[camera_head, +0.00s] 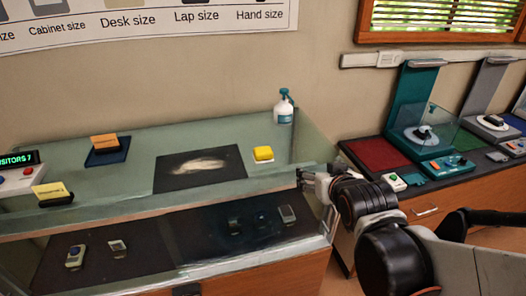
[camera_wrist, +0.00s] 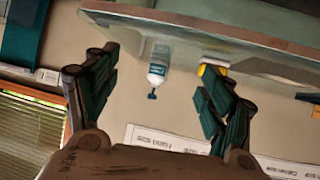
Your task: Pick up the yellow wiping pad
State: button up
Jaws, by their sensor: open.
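The yellow wiping pad (camera_head: 263,153) lies on a small white piece on top of the glass display case, right of a dark mat. In the wrist view, which is upside down, the yellow pad (camera_wrist: 213,62) shows beyond the right finger, which partly covers it. My gripper (camera_head: 302,178) is at the right front corner of the case, to the right of the pad and nearer to me, apart from it. In the wrist view the fingers of my gripper (camera_wrist: 158,75) are spread with nothing between them.
A spray bottle (camera_head: 284,107) stands behind the pad. The dark mat (camera_head: 180,179) with a pale smear lies to the left. The glass case's front edge (camera_head: 150,212) runs near my gripper. A bench (camera_head: 372,153) with devices stands at right.

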jog(key=w+a+f+n+t+y, duration=0.1)
jog(key=w+a+f+t+y, duration=0.15)
jog(key=w+a, duration=0.3)
jog(key=n+t+b, duration=0.1)
jog(key=b, duration=0.1)
send_near(265, 154)
jog(key=shift+y, duration=0.55)
jog(key=x, duration=0.5)
jog(key=f+b+x, duration=0.1)
jog(key=x, duration=0.1)
jog(key=shift+w+d, duration=0.2)
jog(key=shift+d, duration=0.05)
jog(key=x, duration=0.1)
jog(key=b+x, duration=0.1)
jog(key=x, duration=0.3)
jog(key=shift+r+b, duration=0.25)
jog(key=shift+b, duration=0.05)
jog(key=c, duration=1)
